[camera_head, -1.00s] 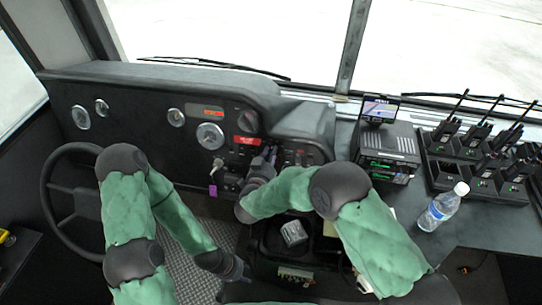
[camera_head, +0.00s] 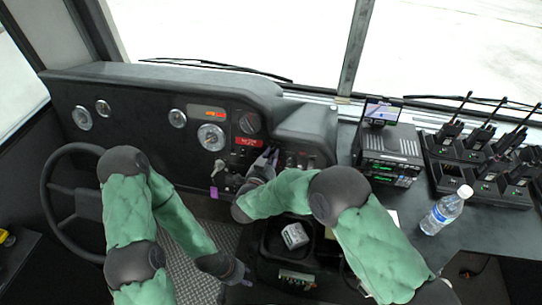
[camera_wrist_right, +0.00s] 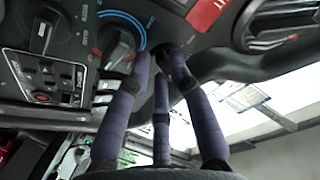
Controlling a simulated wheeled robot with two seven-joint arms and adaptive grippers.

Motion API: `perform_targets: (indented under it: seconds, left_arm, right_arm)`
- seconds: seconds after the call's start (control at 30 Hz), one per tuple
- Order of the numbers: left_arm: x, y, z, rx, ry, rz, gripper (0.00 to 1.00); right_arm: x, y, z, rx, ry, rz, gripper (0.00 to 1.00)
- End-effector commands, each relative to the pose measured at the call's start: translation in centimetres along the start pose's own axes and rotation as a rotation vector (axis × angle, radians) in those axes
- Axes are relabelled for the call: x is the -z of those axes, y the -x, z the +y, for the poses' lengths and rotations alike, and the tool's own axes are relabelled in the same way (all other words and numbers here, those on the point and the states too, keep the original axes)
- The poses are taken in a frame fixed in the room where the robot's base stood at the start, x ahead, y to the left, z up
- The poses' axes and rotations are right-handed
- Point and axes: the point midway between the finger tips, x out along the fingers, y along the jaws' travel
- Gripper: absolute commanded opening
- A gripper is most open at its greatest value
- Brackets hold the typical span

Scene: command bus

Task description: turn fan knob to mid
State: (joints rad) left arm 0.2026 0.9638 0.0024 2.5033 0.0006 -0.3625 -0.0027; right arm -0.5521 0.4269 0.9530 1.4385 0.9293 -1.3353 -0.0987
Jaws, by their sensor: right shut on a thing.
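My right gripper (camera_head: 270,155) reaches the control panel in the middle of the dashboard. In the right wrist view its purple-grey fingers (camera_wrist_right: 162,58) are at the panel, shut on a dark knob mostly hidden by the fingertips. I cannot read that knob's setting or tell for sure that it is the fan knob. Left of the fingertips is a knob (camera_wrist_right: 118,42) with a blue and red arc, and further left another dark knob (camera_wrist_right: 42,32). My left gripper (camera_head: 236,272) hangs low over the floor, away from the panel; its fingers are unclear.
A steering wheel (camera_head: 52,205) is at the left. A key with a purple tag (camera_head: 214,192) hangs below the gauges, close to my right gripper. A radio unit (camera_head: 392,150), a charger rack with handsets (camera_head: 480,165) and a water bottle (camera_head: 444,211) stand on the right console.

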Motion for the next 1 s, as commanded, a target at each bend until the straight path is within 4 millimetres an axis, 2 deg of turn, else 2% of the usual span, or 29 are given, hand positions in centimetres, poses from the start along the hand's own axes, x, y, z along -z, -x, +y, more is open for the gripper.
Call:
perform_targets:
  seconds: [0.03, 0.07, 0.1, 0.77, 1.0]
  left_arm:
    - [0.00, 0.06, 0.02, 0.000, 0.000, 0.000, 0.40]
    - [0.00, 0.06, 0.02, 0.000, 0.000, 0.000, 0.40]
    - [0.00, 0.06, 0.02, 0.000, 0.000, 0.000, 0.40]
    - [0.01, 0.03, 0.01, 0.000, 0.000, 0.000, 0.40]
    - [-0.01, 0.51, 0.19, 0.000, 0.000, 0.000, 0.40]
  right_arm:
    - [1.29, -0.31, -0.85, 0.009, -0.017, 0.026, 0.30]
    - [1.29, -0.31, -0.85, 0.009, -0.017, 0.026, 0.38]
    - [1.26, -0.31, -0.82, 0.008, -0.017, 0.025, 0.42]
    - [0.44, -0.14, -0.18, 0.001, -0.001, 0.010, 0.42]
    - [0.53, -0.15, -0.05, 0.032, 0.136, 0.009, 0.42]
